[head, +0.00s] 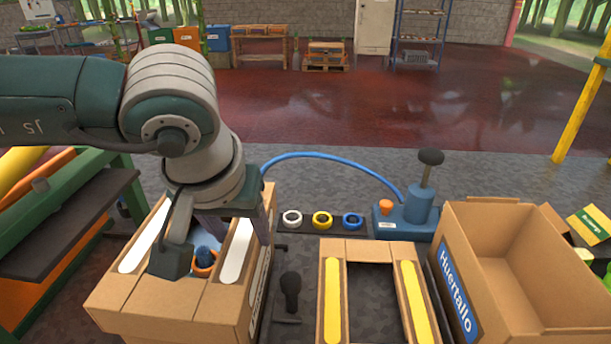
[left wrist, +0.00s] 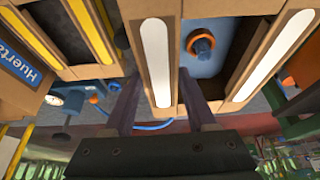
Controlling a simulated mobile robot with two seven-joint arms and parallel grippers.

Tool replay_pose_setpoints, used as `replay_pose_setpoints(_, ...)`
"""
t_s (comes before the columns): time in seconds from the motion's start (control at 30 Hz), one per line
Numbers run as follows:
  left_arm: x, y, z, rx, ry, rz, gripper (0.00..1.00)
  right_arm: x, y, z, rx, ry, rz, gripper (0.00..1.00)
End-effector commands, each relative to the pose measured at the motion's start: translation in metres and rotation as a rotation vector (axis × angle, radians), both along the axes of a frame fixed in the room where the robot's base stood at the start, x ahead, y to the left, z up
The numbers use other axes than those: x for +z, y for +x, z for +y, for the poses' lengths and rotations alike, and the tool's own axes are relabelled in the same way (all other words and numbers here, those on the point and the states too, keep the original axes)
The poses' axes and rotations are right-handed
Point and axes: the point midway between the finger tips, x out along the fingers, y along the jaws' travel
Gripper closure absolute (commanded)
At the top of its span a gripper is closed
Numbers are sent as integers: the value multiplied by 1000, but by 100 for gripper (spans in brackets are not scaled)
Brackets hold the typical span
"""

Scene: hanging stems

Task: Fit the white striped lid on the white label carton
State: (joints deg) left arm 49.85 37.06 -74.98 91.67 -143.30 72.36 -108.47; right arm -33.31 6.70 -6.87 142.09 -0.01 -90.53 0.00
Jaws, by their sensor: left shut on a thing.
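The white striped lid (head: 237,252) is a cardboard frame with two white strips and an open middle. It lies over the white label carton (head: 230,318) at the left, whose pale label shows on its right side. Any gap between them is hard to judge. My left gripper (head: 236,222) is shut on the lid's right bar, one finger on each side. In the left wrist view the fingers (left wrist: 158,90) straddle that bar beside its white strip (left wrist: 156,50). A blue thing with an orange ring (head: 205,260) shows through the opening. My right gripper is not in view.
A yellow striped lid or frame (head: 333,297) stands right of the carton, with an open Huertallo carton (head: 510,235) beyond. White, yellow and blue rings (head: 322,219) and a blue pump-like device (head: 407,210) with a hose lie behind. A dark knob (head: 290,285) stands between the cartons.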

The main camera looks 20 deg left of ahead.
Motion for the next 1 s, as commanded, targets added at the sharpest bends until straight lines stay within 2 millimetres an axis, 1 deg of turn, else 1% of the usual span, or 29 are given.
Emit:
replay_pose_setpoints(0.57,0,0,0,0,0,-1,84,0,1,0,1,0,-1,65)
replay_pose_setpoints(1.0,-6,0,0,0,0,-1,84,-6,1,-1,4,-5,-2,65)
